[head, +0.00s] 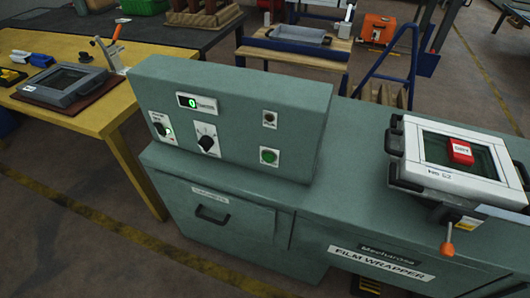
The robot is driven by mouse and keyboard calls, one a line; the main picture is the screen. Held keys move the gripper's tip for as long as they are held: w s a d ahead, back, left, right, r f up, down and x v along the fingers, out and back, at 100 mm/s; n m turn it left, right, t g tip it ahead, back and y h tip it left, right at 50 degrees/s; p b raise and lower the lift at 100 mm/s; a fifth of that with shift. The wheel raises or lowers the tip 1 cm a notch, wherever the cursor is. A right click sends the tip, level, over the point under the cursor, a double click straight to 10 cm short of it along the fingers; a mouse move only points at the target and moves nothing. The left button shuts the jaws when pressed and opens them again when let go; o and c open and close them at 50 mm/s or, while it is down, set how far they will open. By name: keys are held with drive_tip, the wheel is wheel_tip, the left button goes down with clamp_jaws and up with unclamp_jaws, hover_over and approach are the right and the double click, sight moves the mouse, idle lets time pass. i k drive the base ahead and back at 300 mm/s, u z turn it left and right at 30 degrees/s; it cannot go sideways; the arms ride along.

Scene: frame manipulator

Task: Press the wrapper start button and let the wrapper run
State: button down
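The film wrapper (378,262) is a grey-green cabinet labelled "FILM WRAPPER", with a raised control panel (230,118) at its back left. A round green button (269,156) sits low on the panel's right side, with a small dark round fitting (269,119) above it. The panel also has a display showing a green 0 (197,102) and two dark knobs, one at the middle (207,141) and one at the left (161,128). A white-grey frame (450,165) with dark corner grips and a red block inside (460,151) lies on the right of the top. My gripper is not in view.
A lever with an orange knob (447,249) sticks out below the frame at the cabinet's front. A yellow table (110,60) at left holds a grey frame (62,84). The cabinet top between panel and frame is clear. A blue stand (395,60) is behind.

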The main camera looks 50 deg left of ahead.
sight(268, 157)
drive_tip(key=u, duration=1.65)
